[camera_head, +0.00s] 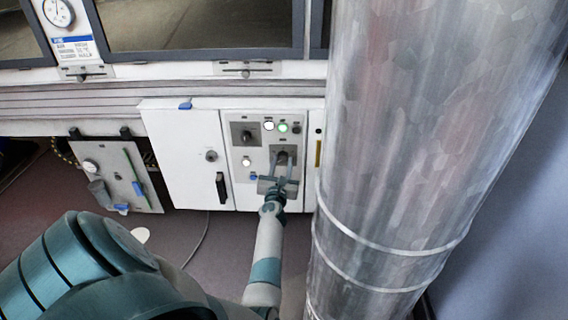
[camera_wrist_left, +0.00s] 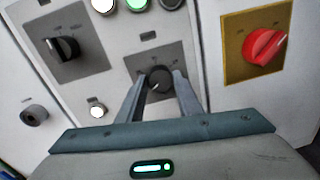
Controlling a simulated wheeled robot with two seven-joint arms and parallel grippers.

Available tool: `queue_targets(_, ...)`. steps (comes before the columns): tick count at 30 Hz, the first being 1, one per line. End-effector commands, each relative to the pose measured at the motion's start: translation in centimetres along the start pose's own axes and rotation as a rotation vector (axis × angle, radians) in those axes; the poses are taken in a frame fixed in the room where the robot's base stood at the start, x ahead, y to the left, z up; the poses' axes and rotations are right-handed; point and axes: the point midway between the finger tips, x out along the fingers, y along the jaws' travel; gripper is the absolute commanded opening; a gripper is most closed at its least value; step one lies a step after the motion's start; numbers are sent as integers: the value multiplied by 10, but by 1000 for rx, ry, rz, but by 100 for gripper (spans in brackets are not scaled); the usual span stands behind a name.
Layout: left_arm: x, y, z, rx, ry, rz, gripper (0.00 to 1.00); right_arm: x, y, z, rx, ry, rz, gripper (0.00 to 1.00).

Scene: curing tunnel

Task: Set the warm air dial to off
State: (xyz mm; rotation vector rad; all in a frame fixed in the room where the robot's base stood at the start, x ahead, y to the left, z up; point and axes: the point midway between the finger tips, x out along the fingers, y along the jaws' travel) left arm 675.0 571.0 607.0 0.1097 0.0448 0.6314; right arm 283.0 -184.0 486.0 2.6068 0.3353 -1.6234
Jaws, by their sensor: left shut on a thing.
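A dark round dial (camera_head: 282,157) sits on a grey plate on the white control panel (camera_head: 240,190). Its label is too small to read. My left gripper (camera_head: 284,164) is shut on this dial, one finger on each side. In the left wrist view the dial (camera_wrist_left: 160,77) shows between the fingertips of my left gripper (camera_wrist_left: 160,84); a light pointer mark is on its face, and its exact setting is unclear. My right gripper is not in view.
Another black knob (camera_wrist_left: 64,47) is at upper left and a red switch (camera_wrist_left: 264,46) on a yellow plate at right. A white lamp (camera_wrist_left: 97,108) and a green lamp (camera_head: 283,127) are lit. A large metal duct (camera_head: 400,150) stands close on the right.

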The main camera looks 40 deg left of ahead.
Motion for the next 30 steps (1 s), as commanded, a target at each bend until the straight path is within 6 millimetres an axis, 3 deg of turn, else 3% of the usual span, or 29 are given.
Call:
queue_targets(1, 4, 0, 10, -20, -18, 0, 10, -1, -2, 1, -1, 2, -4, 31)
queue_targets(19, 4, 1, 11, -69, -21, 0, 10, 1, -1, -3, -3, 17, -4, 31)
queue_targets(20, 4, 1, 11, -69, -21, 0, 39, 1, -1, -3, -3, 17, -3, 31)
queue_targets(21, 4, 1, 10, -68, -20, 0, 49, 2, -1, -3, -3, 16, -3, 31)
queue_targets(30, 2, 1, 4, -68, -11, 1, 51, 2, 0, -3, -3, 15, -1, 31)
